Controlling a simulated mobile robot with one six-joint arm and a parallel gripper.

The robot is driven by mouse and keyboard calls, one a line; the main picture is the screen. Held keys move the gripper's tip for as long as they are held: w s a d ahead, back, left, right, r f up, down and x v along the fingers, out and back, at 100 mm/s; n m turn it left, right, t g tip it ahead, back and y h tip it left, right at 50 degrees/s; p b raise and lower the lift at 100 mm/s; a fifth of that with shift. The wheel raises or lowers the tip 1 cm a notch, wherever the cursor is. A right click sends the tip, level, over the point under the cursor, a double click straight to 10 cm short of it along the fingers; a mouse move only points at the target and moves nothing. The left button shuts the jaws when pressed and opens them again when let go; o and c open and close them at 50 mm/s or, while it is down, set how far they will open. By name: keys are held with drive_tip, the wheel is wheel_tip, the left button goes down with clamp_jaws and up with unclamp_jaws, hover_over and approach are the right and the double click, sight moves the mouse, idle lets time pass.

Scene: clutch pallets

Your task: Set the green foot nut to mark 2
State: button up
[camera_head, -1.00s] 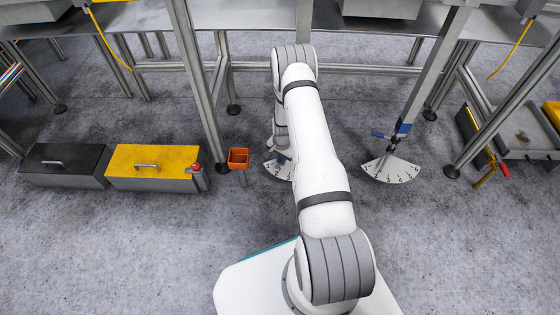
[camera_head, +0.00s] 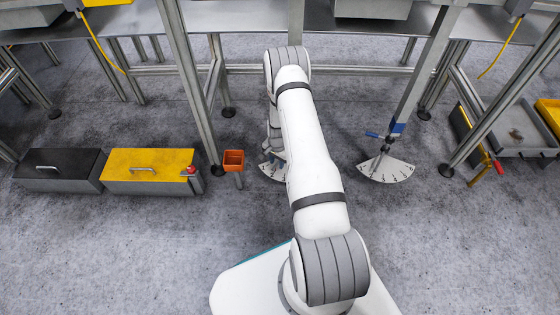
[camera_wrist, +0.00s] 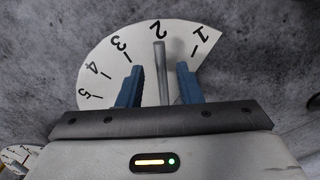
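In the wrist view a white fan-shaped dial (camera_wrist: 110,85) with black numbers lies on the floor ahead of my gripper (camera_wrist: 159,67). A grey rod (camera_wrist: 162,85) stands between my two blue fingers, its tip at the number 2. The fingers are open, with a gap on each side of the rod. No green nut can be made out; its place is hidden behind my gripper body. In the head view the same dial (camera_head: 266,172) shows beside my arm, which hides most of it and my fingers.
Another dial (camera_head: 387,170) with a blue handle (camera_head: 373,135) lies under the right table leg. A yellow case (camera_head: 148,165) and a black case (camera_head: 58,168) lie further left. Table legs stand on both sides; the front floor is clear.

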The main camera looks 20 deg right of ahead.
sight(277, 165)
wheel_tip(277, 165, up, 8)
drive_tip(key=p, duration=0.3)
drive_tip(key=shift+f, duration=0.1)
idle(0.3)
drive_tip(key=shift+s, duration=0.15)
